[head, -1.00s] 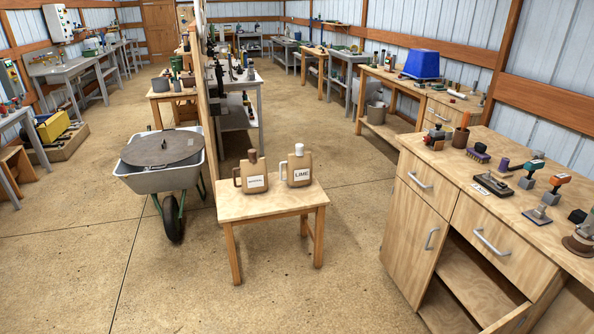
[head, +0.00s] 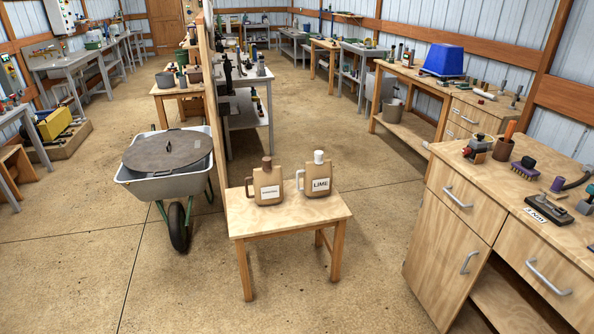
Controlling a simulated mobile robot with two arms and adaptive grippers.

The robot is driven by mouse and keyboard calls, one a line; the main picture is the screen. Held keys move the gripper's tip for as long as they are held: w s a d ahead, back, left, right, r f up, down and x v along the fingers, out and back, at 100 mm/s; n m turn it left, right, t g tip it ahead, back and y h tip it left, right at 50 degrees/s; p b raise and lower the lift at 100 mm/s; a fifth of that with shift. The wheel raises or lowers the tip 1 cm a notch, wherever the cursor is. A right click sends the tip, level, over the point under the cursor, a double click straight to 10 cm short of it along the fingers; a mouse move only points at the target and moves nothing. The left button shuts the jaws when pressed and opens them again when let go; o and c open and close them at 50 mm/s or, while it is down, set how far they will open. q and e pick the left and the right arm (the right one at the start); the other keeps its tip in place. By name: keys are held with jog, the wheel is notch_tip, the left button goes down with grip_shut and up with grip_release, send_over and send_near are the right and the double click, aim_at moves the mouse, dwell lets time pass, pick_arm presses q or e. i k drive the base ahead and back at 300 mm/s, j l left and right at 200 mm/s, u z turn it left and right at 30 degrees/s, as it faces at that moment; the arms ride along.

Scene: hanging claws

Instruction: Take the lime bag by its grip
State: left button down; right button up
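The lime bag (head: 319,181) is a tan jug-like container with a white cap and a label reading LIME. It stands upright on the right part of a small wooden table (head: 290,216). Its looped grip (head: 299,181) is on its left side. A similar tan container (head: 268,187) with a brown cap stands close to its left; its label is too small to read surely. Neither of my grippers shows in the head view.
A wheelbarrow (head: 182,183) with a round dark lid stands left of the table, beside a wooden partition (head: 209,100). A wooden cabinet (head: 450,210) with tools on top stands at the right. Open floor (head: 375,275) lies between table and cabinet.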

aim_at(318, 177)
jog(key=i+u, duration=0.25)
jog(key=i, duration=0.25)
jog(key=i+l+u, duration=0.25)
jog(key=i, duration=0.25)
jog(key=i+l+u, duration=0.25)
jog(key=i, duration=0.25)
jog(key=j, duration=0.1)
